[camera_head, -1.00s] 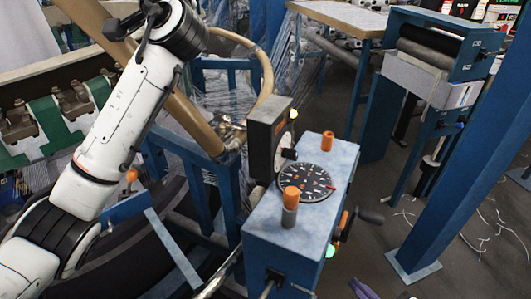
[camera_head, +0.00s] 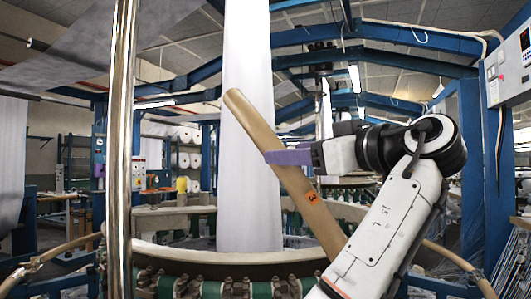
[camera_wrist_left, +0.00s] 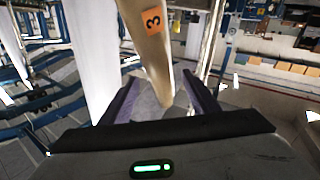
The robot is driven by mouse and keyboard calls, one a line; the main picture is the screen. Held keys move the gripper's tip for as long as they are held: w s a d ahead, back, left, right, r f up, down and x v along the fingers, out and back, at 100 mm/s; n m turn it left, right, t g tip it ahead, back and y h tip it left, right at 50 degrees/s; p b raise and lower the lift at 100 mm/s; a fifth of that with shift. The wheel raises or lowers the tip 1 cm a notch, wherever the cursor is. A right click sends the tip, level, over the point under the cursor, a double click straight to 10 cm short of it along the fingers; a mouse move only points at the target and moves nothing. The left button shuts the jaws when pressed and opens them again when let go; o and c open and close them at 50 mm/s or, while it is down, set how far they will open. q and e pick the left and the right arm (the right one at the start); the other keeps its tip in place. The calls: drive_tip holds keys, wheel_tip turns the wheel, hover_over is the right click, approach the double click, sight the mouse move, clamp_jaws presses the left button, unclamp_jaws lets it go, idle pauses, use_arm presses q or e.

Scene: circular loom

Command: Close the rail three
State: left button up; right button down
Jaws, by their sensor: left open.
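Rail three is a tan tube (camera_head: 262,128) with an orange label marked 3. It slants from upper left to lower right in the head view, its upper end free in the air. My left gripper (camera_head: 275,157) has purple fingers and crosses the rail above the label. In the left wrist view the rail (camera_wrist_left: 152,50) runs down between the two spread fingers of the left gripper (camera_wrist_left: 160,80). The gripper is open; whether a finger touches the rail I cannot tell. The far finger is mostly hidden in the head view. My right gripper is not in view.
A tall white fabric sheet (camera_head: 248,200) hangs behind the rail. The loom's round rim (camera_head: 210,262) crosses below. A shiny vertical pole (camera_head: 122,150) stands at left, and a blue post with a control panel (camera_head: 508,68) at right. Curved tan tubes flank the loom.

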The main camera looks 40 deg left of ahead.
use_arm(q)
drive_tip(key=p+x, duration=0.1)
drive_tip(key=x, duration=0.8)
drive_tip(key=shift+a+f+p, duration=0.1)
drive_tip(key=shift+p, duration=0.25)
